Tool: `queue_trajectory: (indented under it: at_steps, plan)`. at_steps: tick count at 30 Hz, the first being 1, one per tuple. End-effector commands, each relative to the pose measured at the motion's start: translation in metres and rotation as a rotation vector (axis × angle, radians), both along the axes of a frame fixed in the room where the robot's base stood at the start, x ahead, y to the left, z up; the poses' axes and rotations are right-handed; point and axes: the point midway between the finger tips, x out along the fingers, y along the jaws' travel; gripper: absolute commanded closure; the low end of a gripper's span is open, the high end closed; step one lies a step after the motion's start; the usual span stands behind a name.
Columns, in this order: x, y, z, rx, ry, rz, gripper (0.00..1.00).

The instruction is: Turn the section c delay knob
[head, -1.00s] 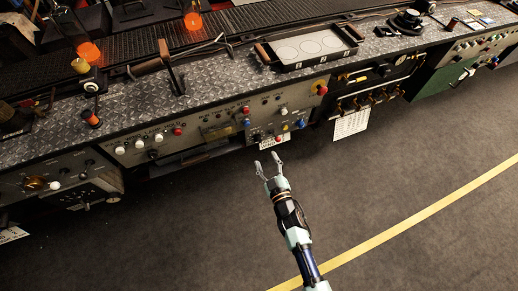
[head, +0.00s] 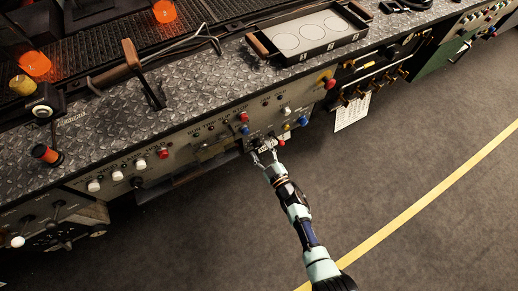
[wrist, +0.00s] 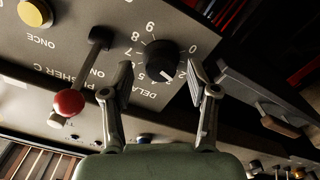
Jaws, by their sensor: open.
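The section C delay knob (wrist: 166,57) is a round black knob with a white pointer mark and a number dial around it. It sits on a grey panel, and its lettering appears upside down in the wrist view. My gripper (wrist: 160,68) is open. Its two fingers show on either side of the knob's lower part in the wrist view, with a gap on both sides. I cannot tell how far the fingertips are from the panel. In the head view my gripper (head: 265,154) is at the lower front panel, and the knob cannot be made out there.
A red-ended lever (wrist: 68,102) marked Pusher C is just left of the left finger. A yellow button (wrist: 35,12) is at the upper left. A tray (head: 308,38) stands on the metal bench top (head: 205,85). The floor in front is free.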

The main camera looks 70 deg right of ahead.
Motion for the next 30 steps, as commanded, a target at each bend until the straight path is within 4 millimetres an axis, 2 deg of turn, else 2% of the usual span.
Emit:
queue_trajectory:
  at_steps: [4, 12, 23, 30]
  plan:
    - [0.0119, -0.0092, -0.0020, 0.001, 0.001, 0.002, 0.41]
    - [0.0134, -0.0108, -0.0003, 0.001, 0.002, 0.000, 0.41]
    - [0.0133, -0.0107, -0.0002, 0.001, 0.001, 0.000, 1.00]
    - [0.0133, -0.0107, 0.0006, 0.014, -0.010, 0.000, 1.00]
